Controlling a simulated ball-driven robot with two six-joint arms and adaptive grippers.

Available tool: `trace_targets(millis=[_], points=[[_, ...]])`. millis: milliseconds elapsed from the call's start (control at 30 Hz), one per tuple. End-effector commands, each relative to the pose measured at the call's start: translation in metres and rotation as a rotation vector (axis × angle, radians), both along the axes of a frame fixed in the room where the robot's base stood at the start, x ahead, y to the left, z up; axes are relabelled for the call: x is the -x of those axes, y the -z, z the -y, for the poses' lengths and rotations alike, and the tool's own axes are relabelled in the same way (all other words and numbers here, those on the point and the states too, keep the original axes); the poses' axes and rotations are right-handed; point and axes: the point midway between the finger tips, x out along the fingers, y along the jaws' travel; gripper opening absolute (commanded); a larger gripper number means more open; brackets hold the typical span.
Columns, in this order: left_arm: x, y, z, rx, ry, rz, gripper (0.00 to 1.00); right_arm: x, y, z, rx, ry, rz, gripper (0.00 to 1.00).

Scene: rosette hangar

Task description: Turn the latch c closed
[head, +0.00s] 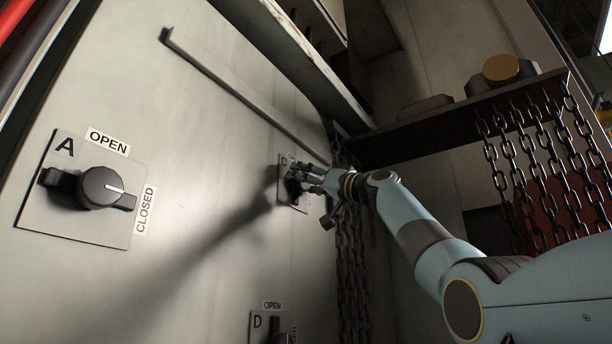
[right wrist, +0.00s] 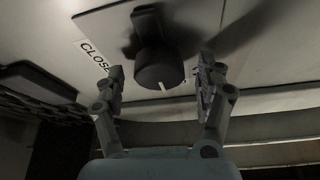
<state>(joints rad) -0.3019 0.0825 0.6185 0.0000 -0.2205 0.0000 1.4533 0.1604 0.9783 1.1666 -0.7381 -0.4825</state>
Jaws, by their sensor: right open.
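Latch C (head: 291,186) is on the pale panel in the head view, mostly hidden behind my right gripper (head: 308,174). In the right wrist view its round dark knob (right wrist: 158,68) with a white pointer line sits between the fingers of my right gripper (right wrist: 162,84). The fingers are open, one on each side of the knob, with visible gaps. A label (right wrist: 96,56) reading "CLOSE", its end hidden, lies left of the knob; the white line points down in that view, not at this label. My left gripper is not in view.
Latch A (head: 100,187) is on the left of the panel, with OPEN and CLOSED labels. Latch D (head: 272,326) shows partly at the bottom edge. A long rail (head: 235,92) crosses the panel above. Chains (head: 535,160) hang from a dark shelf (head: 450,122) at right.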

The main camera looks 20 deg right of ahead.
Motion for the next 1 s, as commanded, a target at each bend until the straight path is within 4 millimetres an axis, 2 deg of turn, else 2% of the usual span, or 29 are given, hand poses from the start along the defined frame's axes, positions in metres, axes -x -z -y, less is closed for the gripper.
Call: trace_targets(millis=[267, 300, 700, 1000], points=[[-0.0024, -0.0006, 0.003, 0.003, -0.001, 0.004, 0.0, -0.0021, 0.0005, -0.0014, 0.0, -0.001, -0.001, 0.72], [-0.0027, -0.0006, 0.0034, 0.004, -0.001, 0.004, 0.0, -0.0021, 0.0005, -0.0014, 0.0, -0.001, -0.001, 0.69], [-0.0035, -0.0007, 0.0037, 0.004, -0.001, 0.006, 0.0, -0.002, 0.0004, -0.0012, 0.0, -0.001, -0.001, 0.17], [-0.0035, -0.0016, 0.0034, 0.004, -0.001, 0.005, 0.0, -0.0019, 0.0002, -0.0015, -0.025, -0.001, -0.021, 0.16]])
